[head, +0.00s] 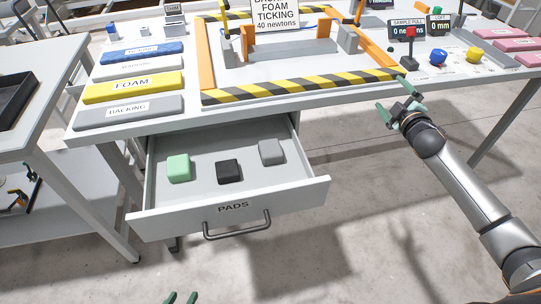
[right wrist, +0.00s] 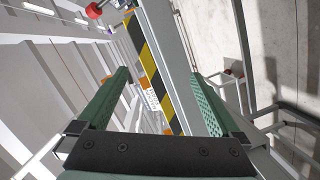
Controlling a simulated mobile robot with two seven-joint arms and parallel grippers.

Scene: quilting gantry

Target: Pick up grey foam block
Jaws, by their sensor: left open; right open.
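The grey foam block (head: 271,152) lies in the open drawer (head: 165,222) labelled PADS, towards its right end. A mint green block (head: 179,168) and a black block (head: 228,171) lie in the same drawer to its left. My right gripper (head: 396,101) is open and empty by the table's front edge, to the right of the drawer. Its two spread fingers also show in the right wrist view (right wrist: 160,82).
The white table (head: 140,132) stands above the drawer and carries a striped frame (head: 305,87) and several labelled pads, among them a yellow FOAM pad (head: 133,87). The drawer handle (head: 237,226) sticks out in front. A side table with a black tray (head: 14,88) is at left.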

